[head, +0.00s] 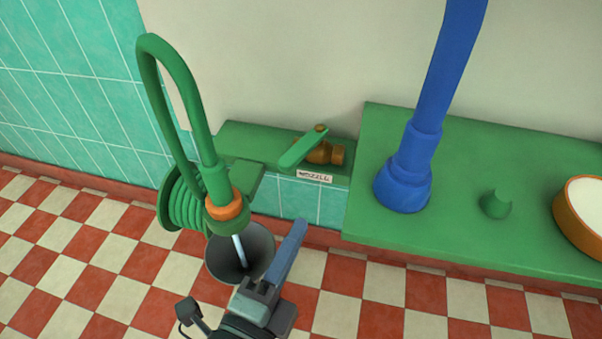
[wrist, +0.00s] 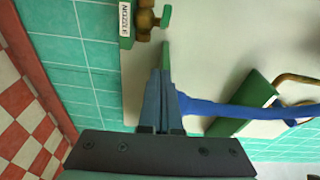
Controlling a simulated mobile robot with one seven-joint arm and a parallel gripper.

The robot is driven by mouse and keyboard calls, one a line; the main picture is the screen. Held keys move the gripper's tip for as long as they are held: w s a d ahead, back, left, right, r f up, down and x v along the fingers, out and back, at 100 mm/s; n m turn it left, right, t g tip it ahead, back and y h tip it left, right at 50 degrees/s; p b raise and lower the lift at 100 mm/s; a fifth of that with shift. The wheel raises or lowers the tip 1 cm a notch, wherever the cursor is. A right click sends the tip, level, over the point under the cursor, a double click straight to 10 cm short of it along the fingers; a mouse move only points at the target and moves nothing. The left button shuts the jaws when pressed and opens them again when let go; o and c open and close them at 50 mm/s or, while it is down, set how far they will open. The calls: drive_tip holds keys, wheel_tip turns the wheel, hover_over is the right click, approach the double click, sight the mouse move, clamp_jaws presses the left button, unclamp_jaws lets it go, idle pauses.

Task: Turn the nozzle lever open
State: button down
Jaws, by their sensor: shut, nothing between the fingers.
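The green nozzle lever (head: 299,149) sits on top of a brass valve (head: 325,153) on a green ledge, above a label reading "NOZZLE" (head: 314,176). In the head view the lever slants from the valve top down to the left. The wrist view shows the lever (wrist: 166,16) and the brass valve (wrist: 145,22) near the top edge. My gripper (head: 302,226) is below and in front of the valve, apart from the lever in the head view. Its blue fingers are together and empty, and point toward the valve in the wrist view (wrist: 164,72).
A green hose (head: 163,75) arches on the left over a grey bucket (head: 222,262), with a pale streak below its orange collar. A blue pipe (head: 418,145) stands on the green counter (head: 460,235) at right, beside a bowl (head: 580,215). Checkered floor is open in front.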

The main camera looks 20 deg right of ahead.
sight(304, 147)
drive_tip(key=w+d+b, duration=0.2)
drive_tip(key=w+d, duration=0.2)
drive_tip(key=w, duration=0.6)
drive_tip(key=shift+w+d+r+m, duration=0.15)
drive_tip(key=shift+d+m, duration=0.15)
drive_tip(key=shift+d, duration=0.05)
